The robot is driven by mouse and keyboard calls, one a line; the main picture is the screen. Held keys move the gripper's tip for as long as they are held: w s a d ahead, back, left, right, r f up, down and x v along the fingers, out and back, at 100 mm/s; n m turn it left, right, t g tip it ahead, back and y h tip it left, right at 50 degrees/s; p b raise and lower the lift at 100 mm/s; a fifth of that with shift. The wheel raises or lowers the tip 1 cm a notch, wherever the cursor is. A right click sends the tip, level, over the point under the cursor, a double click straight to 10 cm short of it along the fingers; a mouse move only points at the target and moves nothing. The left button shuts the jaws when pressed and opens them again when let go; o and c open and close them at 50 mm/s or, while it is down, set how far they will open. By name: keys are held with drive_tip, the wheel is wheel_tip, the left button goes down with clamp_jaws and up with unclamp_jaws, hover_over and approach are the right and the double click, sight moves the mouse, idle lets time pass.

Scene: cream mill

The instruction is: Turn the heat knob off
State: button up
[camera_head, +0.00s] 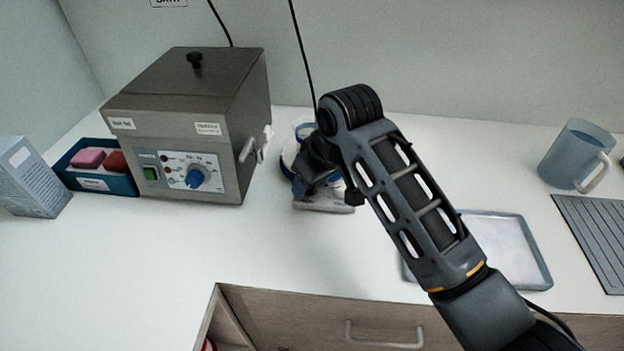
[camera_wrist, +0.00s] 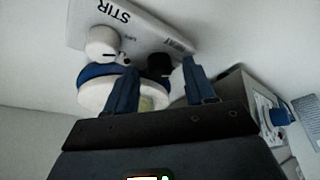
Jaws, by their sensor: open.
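The hotplate stirrer has a white front panel (camera_wrist: 140,24) marked STIR and HEAT, large and upside down in the wrist view. Its black heat knob (camera_wrist: 160,65) is by the HEAT label, and a white knob (camera_wrist: 102,42) is by STIR. My gripper (camera_wrist: 158,68) is open, its two blue fingers on either side of the black knob in that view. I cannot tell whether they touch it. In the head view the stirrer (camera_head: 325,204) stands right of the metal bath, largely hidden by my arm.
A metal water bath (camera_head: 185,100) with a blue knob (camera_head: 197,177) stands left of the stirrer. A blue tray (camera_head: 110,183) and a box (camera_head: 30,180) are farther left. A shallow tray (camera_head: 535,275), a mug (camera_head: 574,155) and a grey ribbed mat (camera_head: 598,235) are at right.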

drive_tip(key=v, duration=0.7)
drive_tip(key=shift+d+r+b, duration=0.15)
drive_tip(key=shift+r+b, duration=0.15)
drive_tip(key=shift+b, duration=0.15)
drive_tip(key=shift+s, duration=0.15)
